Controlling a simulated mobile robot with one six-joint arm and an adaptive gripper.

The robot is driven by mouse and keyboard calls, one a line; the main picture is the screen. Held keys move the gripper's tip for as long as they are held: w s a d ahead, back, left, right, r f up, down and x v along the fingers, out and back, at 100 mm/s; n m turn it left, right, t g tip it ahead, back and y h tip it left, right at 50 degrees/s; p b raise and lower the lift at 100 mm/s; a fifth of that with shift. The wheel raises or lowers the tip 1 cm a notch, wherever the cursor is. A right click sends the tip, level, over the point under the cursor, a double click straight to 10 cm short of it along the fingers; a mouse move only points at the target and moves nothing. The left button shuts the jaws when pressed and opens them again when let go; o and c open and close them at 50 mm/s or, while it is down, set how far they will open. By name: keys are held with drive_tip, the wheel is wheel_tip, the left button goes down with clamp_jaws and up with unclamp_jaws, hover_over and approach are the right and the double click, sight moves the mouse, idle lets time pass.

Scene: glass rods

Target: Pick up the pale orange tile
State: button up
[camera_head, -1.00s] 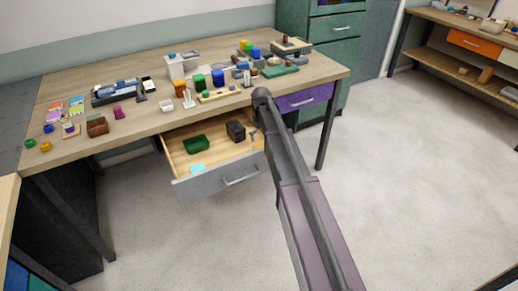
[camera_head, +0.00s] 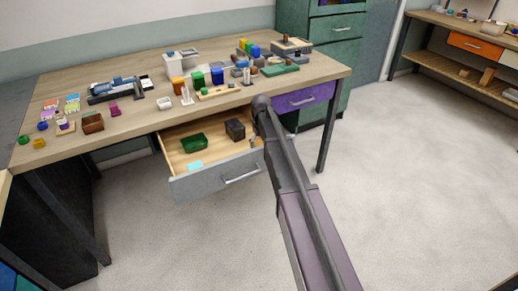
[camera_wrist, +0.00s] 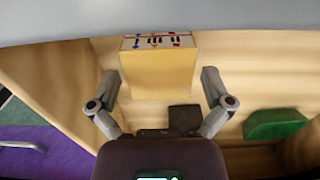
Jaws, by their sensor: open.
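In the wrist view a pale orange piece (camera_wrist: 160,78) with a broad flat face and a printed strip along its top edge lies between my fingers; I take it for the tile. It is in the open drawer, near the grey front panel. My gripper (camera_wrist: 161,85) is open, one finger on each side of the piece with a gap at both. In the head view the drawer front and my arm hide the piece, and my gripper is mostly hidden too.
The drawer's wooden walls stand close around my gripper. The table (camera_head: 140,118) above carries many small items.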

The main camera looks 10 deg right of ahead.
sight(261, 144)
idle(0.5)
drive_tip(key=c, duration=1)
drive_tip(key=shift+r, duration=0.1)
drive_tip(key=shift+c, duration=0.2)
wheel_tip(261, 144, up, 10)
drive_tip(key=p, duration=1)
